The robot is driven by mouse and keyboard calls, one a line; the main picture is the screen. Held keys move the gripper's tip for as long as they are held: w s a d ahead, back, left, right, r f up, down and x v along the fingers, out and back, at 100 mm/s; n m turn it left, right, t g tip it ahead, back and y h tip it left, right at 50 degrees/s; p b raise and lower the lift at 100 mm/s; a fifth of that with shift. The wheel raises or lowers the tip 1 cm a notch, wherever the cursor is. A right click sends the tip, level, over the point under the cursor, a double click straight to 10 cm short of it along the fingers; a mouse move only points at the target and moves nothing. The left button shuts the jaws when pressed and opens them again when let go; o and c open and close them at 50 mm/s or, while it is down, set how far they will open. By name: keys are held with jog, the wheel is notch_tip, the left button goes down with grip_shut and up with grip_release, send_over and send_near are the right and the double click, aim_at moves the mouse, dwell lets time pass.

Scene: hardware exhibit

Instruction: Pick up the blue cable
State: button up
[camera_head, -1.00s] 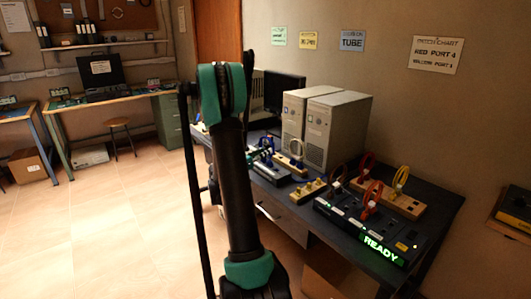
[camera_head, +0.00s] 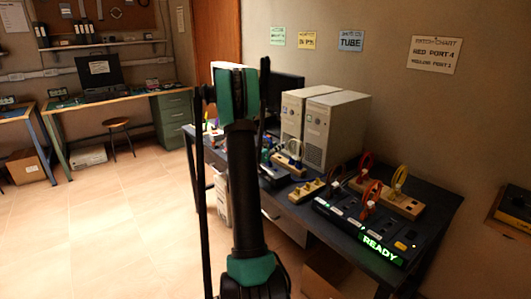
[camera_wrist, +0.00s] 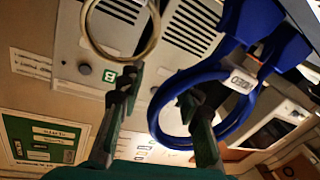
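In the wrist view the blue cable (camera_wrist: 252,20) is a loop with two thick blue plugs at upper right and a white tag. My gripper (camera_wrist: 160,85) is open, its two fingers well apart. The right finger overlaps the inside of the loop, and the loop's left side shows between the fingers. I cannot tell whether a finger touches the cable. My arm hides the gripper there.
A pale cable loop (camera_wrist: 155,35) hangs near the left finger in the wrist view. Two beige computer towers (camera_head: 335,130) stand behind. A panel lit READY (camera_head: 380,249), red and yellow cables (camera_head: 399,180) and a small block with yellow plugs (camera_head: 307,189) are to the right.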

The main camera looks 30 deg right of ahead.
grip_shut()
dwell(0.5)
